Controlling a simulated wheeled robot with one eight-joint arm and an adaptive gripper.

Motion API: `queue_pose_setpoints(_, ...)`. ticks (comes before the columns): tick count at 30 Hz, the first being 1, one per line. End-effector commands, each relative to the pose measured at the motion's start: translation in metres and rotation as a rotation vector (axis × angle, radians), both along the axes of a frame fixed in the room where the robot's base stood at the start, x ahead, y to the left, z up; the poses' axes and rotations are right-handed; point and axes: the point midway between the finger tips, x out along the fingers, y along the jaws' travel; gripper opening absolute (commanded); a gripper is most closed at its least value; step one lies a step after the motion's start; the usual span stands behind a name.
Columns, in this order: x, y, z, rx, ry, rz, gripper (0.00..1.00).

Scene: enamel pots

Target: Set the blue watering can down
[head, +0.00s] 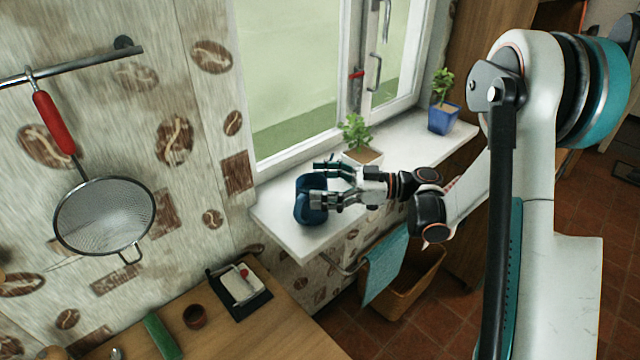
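The blue watering can (301,206) is at the near left end of the white windowsill (285,238). My gripper (322,183) reaches in from the right, with its fingers at the can and closed on it. The fingers hide part of the can. The can looks roughly upright. I cannot tell whether its base touches the sill or is slightly above it.
A potted plant (355,134) stands on the sill just behind my gripper. A blue pot with a plant (443,118) stands at the far right end. The window (300,75) rises behind the sill. A wooden counter (270,325) lies below left. A teal towel (386,268) hangs under the sill.

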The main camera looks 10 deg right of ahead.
Motion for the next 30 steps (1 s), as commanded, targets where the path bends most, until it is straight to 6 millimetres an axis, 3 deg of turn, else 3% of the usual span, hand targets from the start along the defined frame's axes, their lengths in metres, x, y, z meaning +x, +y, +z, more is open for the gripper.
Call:
queue_pose_setpoints(7, 0.000, -0.002, 0.004, 0.000, 0.000, -0.001, 0.82)
queue_pose_setpoints(21, -0.016, -0.089, 0.005, 0.000, 0.000, -0.003, 0.82)
queue_pose_setpoints(30, -0.022, -0.117, 0.003, 0.000, 0.000, 0.000, 0.82)
